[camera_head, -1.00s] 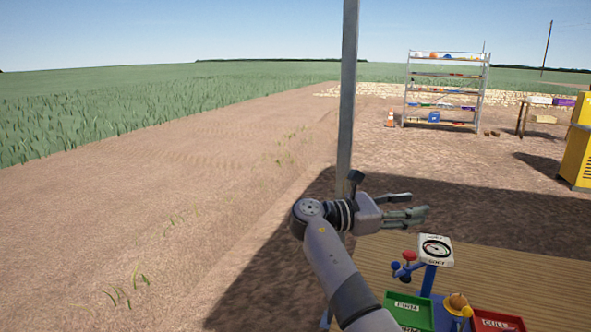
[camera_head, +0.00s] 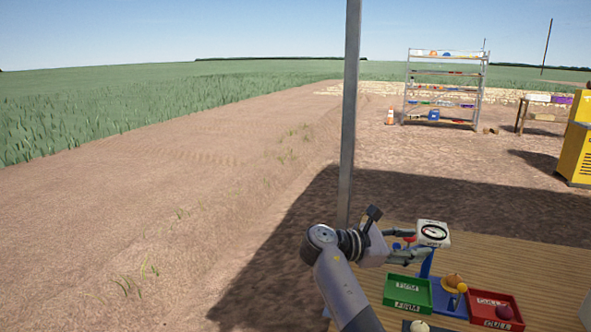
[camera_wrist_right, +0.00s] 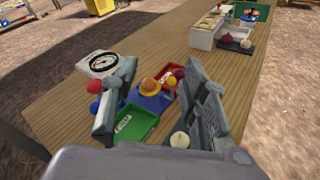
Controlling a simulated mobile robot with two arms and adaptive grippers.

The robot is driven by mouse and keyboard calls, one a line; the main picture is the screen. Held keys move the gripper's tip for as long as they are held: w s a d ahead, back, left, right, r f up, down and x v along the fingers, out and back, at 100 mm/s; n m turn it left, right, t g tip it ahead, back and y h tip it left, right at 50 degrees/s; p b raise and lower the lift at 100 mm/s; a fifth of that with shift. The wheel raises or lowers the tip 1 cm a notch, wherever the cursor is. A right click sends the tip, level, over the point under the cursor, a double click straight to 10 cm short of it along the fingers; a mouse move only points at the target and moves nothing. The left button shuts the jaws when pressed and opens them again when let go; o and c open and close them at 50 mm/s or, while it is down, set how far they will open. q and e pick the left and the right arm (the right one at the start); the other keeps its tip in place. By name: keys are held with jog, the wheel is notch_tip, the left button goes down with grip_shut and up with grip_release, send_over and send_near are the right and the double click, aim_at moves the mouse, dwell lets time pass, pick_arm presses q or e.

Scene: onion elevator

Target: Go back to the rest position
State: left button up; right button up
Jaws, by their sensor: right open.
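My right gripper (camera_head: 405,247) is above the left end of the wooden table in the head view, its fingers pointing right. In the right wrist view my right gripper (camera_wrist_right: 155,105) has its two fingers spread wide with nothing between them in its grasp. Below it are a white dial gauge (camera_head: 433,233) on a blue post, a green FIRM tray (camera_head: 408,293) and a red CULL tray (camera_head: 497,311). An orange-yellow onion (camera_head: 453,281) sits on the blue stand between the trays. My left gripper is not in view.
The wooden table (camera_head: 545,265) has bare boards to the right. A metal post (camera_head: 350,120) stands behind my right arm. A pale onion (camera_head: 419,326) lies in front of the green tray. A shelf rack (camera_head: 445,87) and yellow cabinet (camera_head: 578,150) stand far back.

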jog(key=s+d+f+m+y, duration=0.1)
jog(key=s+f+m+y, duration=0.15)
jog(key=s+f, duration=0.5)
jog(key=s+f+m+y, duration=0.2)
jog(key=s+f+y, duration=0.15)
jog(key=f, duration=0.75)
jog(key=s+d+f+m+y, duration=0.1)
jog(key=s+f+m+y, duration=0.15)
jog(key=s+f, duration=0.5)
jog(key=s+a+f+m+y, duration=0.1)
jog(key=s+a+m+y, duration=0.25)
jog(key=s, duration=0.75)
jog(key=s+a+f+m+y, duration=0.25)
jog(key=s+m, duration=0.25)
jog(key=s, duration=0.6)
jog(key=s+a+f+g+y+b, duration=0.1)
jog(key=s+f+g+b, duration=0.15)
jog(key=f, duration=2.85)
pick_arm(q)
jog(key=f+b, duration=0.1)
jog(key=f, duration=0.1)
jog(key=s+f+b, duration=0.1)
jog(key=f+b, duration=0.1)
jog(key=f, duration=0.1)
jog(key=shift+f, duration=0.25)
pick_arm(e)
jog(key=s+d+f, duration=0.3)
jog(key=s+f, duration=1.3)
jog(key=shift+s+n+g, duration=0.25)
jog(key=shift+n+g, duration=0.1)
